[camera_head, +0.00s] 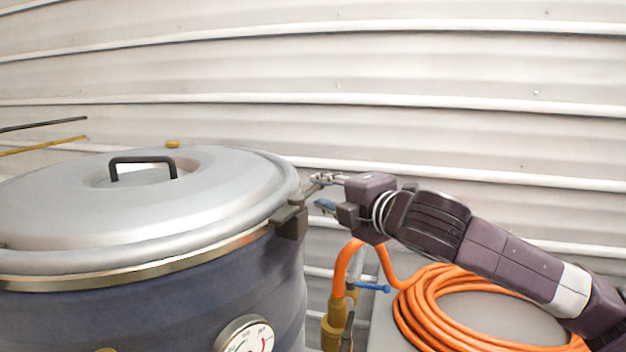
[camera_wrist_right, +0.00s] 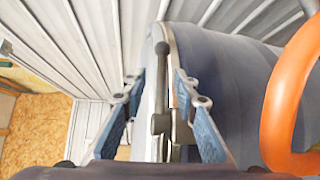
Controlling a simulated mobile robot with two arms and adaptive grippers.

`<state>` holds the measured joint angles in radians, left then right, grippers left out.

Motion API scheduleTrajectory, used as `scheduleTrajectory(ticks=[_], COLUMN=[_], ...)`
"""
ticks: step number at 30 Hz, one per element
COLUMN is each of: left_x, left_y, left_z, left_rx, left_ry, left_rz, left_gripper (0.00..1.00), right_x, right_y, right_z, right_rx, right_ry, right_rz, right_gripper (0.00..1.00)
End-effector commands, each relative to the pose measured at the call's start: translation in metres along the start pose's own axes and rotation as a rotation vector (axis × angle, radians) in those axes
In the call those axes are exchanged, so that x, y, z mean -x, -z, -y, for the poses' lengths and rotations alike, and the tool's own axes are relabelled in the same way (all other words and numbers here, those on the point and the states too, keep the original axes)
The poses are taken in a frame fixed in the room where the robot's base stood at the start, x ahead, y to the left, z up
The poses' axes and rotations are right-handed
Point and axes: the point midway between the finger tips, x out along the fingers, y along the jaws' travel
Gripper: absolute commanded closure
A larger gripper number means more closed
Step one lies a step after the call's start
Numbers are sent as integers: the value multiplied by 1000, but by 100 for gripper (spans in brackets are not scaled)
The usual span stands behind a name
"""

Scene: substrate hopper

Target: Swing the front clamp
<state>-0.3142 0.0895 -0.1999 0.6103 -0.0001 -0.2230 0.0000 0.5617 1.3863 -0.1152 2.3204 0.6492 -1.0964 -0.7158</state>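The hopper is a large dark blue drum (camera_head: 130,315) with a domed silver lid (camera_head: 110,215). A dark grey clamp (camera_head: 291,219) sits on the rim at the drum's right side. In the right wrist view its upright lever (camera_wrist_right: 161,95) ends in a round knob. My right gripper (camera_head: 318,193) is just right of the clamp, pointing at it. In the right wrist view the gripper (camera_wrist_right: 159,82) is open, with its blue-padded fingers on either side of the lever and gaps showing on both sides. My left gripper does not show.
A coiled orange hose (camera_head: 450,310) lies at the lower right, and an orange pipe (camera_head: 345,265) rises near the drum's right side. A black handle (camera_head: 143,162) stands on the lid. A corrugated wall (camera_head: 400,70) closes off the back.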

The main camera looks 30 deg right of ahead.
Motion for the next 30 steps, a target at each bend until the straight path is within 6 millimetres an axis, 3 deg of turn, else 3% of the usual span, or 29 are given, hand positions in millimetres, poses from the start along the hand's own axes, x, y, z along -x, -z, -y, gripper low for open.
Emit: scheduleTrajectory(ticks=[5, 9, 14, 21, 28, 30], left_x=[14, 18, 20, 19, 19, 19], left_y=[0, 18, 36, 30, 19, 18], left_z=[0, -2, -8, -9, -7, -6], left_rx=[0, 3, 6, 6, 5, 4], left_ry=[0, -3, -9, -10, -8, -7], left_rz=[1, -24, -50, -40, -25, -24], left_gripper=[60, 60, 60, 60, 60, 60], right_x=[-24, -38, -44, -45, -45, -45], right_y=[1, 0, 0, 0, 0, 1], right_z=[-2, -1, 1, 1, 1, 1], right_rx=[-5, -3, 0, 1, 0, 0], right_ry=[0, 0, 0, 0, 0, 0], right_rz=[-3, -1, 0, 0, 0, -1], right_gripper=[73, 73, 73, 73, 98, 100])
